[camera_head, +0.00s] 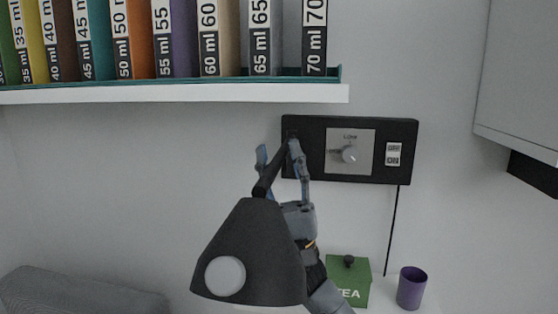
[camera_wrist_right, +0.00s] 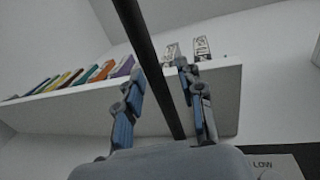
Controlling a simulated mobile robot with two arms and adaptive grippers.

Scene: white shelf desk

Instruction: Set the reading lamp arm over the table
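The black reading lamp shows in the head view, with its cone shade (camera_head: 255,238) hanging low at the centre and a round white bulb (camera_head: 225,276) facing me. Its dark arm (camera_head: 268,182) slants from the shade up toward the left end of the black wall panel (camera_head: 311,177). My right gripper (camera_head: 279,152) is beside the arm near the panel, partly hidden behind the shade. In the wrist view the lamp arm (camera_wrist_right: 151,60) passes between the two spread fingers, with a visible gap on the right side. The white table (camera_head: 425,302) shows only slightly at the bottom. My left gripper is out of view.
A green TEA box (camera_head: 349,280) and a purple cup (camera_head: 411,288) stand on the table. A shelf (camera_head: 180,94) with several labelled binders is above. The panel carries a LOW knob (camera_head: 349,154) and an ON/OFF switch (camera_head: 393,154). A grey cushion-like shape (camera_head: 80,292) is lower left.

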